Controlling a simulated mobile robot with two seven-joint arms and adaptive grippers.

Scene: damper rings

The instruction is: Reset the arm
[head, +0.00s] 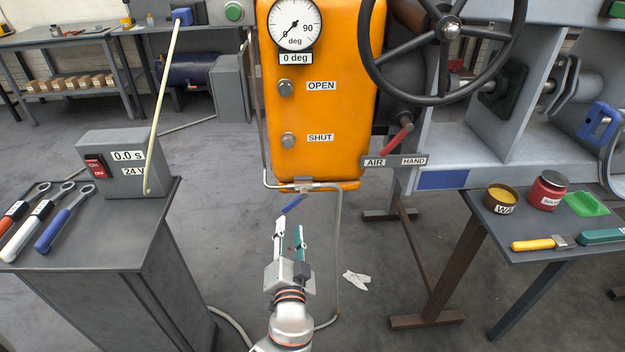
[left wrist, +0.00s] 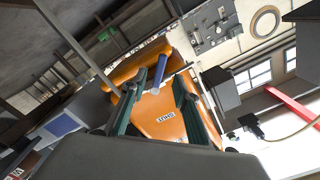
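My left gripper (head: 289,226) is in the middle of the head view, pointing up the picture, below the orange cabinet (head: 318,100). Its two fingers stand apart with nothing between them. In the left wrist view the fingers (left wrist: 162,85) are also apart, with the orange cabinet beyond them. A small blue lever (head: 293,204) hangs under the cabinet, just beyond the fingertips, and it also shows in the left wrist view (left wrist: 158,80). It looks apart from the fingers. My right gripper is in neither view.
A grey cabinet (head: 95,235) with wrenches and a switch box (head: 125,155) stands left. A side table (head: 540,230) at right holds two tins and tools. A handwheel (head: 447,95) and red lever (head: 398,140) are upper right. A white rag (head: 356,281) lies on the floor.

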